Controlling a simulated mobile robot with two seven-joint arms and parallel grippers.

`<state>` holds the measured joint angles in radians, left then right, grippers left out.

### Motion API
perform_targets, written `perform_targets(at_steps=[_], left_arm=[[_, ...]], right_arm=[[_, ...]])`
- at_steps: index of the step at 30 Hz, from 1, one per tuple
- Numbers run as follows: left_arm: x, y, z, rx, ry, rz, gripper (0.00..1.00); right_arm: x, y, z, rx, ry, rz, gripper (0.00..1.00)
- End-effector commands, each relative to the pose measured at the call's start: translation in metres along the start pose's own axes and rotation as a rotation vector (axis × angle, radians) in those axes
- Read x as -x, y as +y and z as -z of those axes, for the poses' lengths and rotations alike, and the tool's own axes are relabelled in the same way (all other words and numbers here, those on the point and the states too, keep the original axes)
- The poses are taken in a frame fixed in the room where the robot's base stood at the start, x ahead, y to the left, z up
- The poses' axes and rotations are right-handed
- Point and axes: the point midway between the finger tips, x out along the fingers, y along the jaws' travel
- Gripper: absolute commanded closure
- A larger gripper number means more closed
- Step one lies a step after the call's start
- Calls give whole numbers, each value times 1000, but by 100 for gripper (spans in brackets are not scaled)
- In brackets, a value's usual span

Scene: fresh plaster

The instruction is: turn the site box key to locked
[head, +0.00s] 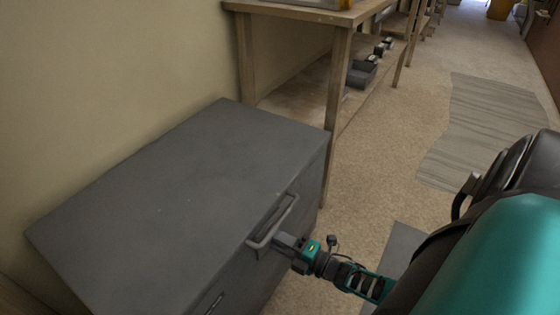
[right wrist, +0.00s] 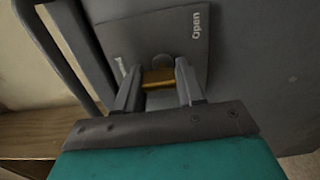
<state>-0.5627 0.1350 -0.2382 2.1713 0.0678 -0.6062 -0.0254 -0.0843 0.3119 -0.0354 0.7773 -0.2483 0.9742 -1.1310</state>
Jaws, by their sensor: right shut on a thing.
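The grey site box (head: 170,205) stands against the wall at the left in the head view. In the right wrist view, a grey lock plate (right wrist: 140,38) on its face bears the word "Open" at the right. Another white marking at the plate's left is partly hidden by a finger. My right gripper (right wrist: 158,80) is shut on the brass key (right wrist: 158,74), with a finger on each side of it. In the head view my right gripper (head: 283,243) is at the box's front, close to the handle, and the key is hidden. My left gripper is not in view.
A bar handle (head: 272,222) sticks out of the box front beside my right gripper; it also shows in the wrist view (right wrist: 58,50). A wooden workbench (head: 335,85) stands behind the box. Open floor (head: 385,165) lies to the right, with a grey striped mat (head: 480,130).

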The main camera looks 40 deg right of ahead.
Motion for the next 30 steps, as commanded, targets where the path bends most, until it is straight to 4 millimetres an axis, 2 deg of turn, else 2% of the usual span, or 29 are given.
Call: perform_targets(at_steps=[2, 3, 11, 20, 25, 30], left_arm=[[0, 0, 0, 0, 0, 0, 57], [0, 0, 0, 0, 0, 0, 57], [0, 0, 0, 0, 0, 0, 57], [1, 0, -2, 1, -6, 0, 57], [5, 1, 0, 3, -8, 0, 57], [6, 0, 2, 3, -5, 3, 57]], right_arm=[[-2, 1, 6, 1, 13, -7, 92], [-2, 1, 6, 1, 13, -7, 61], [-1, 0, 4, -1, 9, -3, 36], [3, 0, 2, -1, 4, 0, 36], [28, 0, 2, -1, 4, 4, 36], [66, 0, 2, -2, 4, 4, 36]])
